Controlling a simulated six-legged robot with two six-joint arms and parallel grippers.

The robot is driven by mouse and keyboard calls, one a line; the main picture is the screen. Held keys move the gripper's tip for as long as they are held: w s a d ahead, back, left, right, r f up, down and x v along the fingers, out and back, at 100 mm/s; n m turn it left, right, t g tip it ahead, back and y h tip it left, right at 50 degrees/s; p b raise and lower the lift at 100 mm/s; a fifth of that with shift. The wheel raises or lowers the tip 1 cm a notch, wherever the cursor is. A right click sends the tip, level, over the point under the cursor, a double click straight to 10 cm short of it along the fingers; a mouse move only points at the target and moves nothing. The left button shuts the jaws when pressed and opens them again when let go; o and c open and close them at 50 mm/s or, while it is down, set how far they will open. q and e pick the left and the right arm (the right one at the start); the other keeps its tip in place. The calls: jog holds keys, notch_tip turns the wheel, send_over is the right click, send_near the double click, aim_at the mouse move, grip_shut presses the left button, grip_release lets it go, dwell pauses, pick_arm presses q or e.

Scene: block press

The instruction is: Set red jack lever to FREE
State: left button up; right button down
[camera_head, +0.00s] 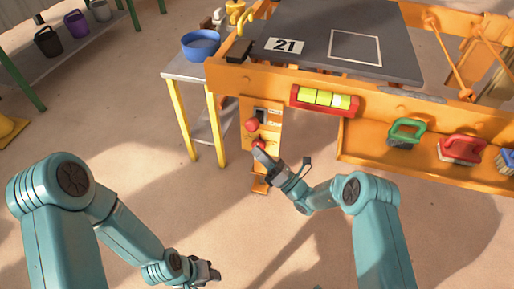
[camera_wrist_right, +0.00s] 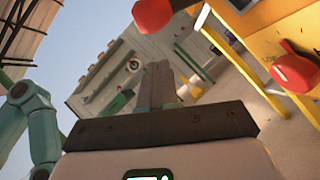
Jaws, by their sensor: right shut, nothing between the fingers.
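An orange panel (camera_head: 274,113) under the press corner carries two red knobs: an upper knob (camera_head: 250,125) and a lower one (camera_head: 258,143). I cannot tell which is the jack lever's, or its setting. In the right wrist view one red knob (camera_wrist_right: 152,15) is at the top and another (camera_wrist_right: 296,73) at the right, by the panel. My right gripper (camera_head: 262,156) is shut and empty just below the lower knob and partly overlaps it; contact cannot be told. Its closed fingers show in the wrist view (camera_wrist_right: 157,85). My left gripper (camera_head: 212,273) is low over the floor, away from the panel.
A small yellow-legged table (camera_head: 181,70) with a blue bowl (camera_head: 201,45) stands left of the panel. Floor is clear in front.

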jog(key=p+v, duration=0.1)
jog(key=v, duration=0.9)
jog(key=shift+p, duration=0.4)
jog(key=shift+w, duration=0.15)
